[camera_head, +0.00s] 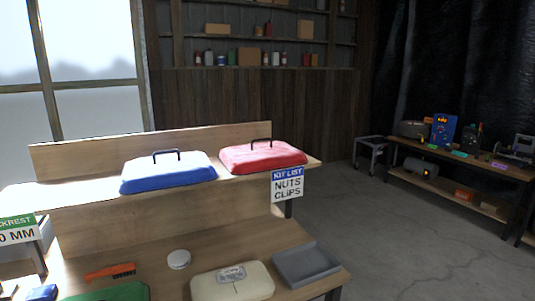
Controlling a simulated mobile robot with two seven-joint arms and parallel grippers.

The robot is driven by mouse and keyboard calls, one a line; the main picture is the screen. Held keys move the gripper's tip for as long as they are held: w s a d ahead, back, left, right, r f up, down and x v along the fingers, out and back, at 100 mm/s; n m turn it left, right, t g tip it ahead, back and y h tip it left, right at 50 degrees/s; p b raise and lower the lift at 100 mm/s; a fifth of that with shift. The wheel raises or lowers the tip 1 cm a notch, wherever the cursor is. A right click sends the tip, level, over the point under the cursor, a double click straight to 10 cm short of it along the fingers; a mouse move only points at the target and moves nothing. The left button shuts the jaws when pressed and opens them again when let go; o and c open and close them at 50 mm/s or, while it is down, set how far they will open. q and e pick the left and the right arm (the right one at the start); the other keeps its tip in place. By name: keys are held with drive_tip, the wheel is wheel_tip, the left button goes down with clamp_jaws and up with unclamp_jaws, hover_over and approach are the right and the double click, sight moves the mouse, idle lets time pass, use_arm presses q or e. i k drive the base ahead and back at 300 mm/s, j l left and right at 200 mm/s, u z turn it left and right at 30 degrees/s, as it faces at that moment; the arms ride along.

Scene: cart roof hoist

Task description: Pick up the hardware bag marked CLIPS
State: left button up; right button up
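I cannot make out any bag marked CLIPS. A sign (287,185) headed KIT LIST hangs at the right end of the bench's upper shelf and reads NUTS, CLIPS. A blue case or lid (168,173) with a dark handle sits on the upper shelf. A red one (262,157) with a similar handle sits to its right. Whatever may lie under or inside them is hidden. A cream case or lid (232,284) lies on the lower level, with a small grey handle or packet on top, too small to identify. Neither of my grippers shows.
On the lower level are a grey tray (306,265), a round white tin (178,259), an orange-handled brush (110,271) and a green object (108,292). A side table (455,167) with devices stands at the right. The floor (385,235) between is clear.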

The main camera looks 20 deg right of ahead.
sight(231, 275)
drive_tip(key=l+u, duration=0.15)
drive_tip(key=u, duration=0.2)
drive_tip(key=l+u, duration=0.2)
drive_tip(key=u, duration=0.2)
drive_tip(key=l+u, duration=0.2)
drive_tip(key=u, duration=0.15)
drive_tip(key=k+l+u, duration=0.15)
drive_tip(key=l, duration=0.2)
drive_tip(key=l+u, duration=0.15)
drive_tip(key=l, duration=0.2)
drive_tip(key=k+l+u, duration=0.15)
drive_tip(key=k+l, duration=0.05)
drive_tip(key=l, duration=0.1)
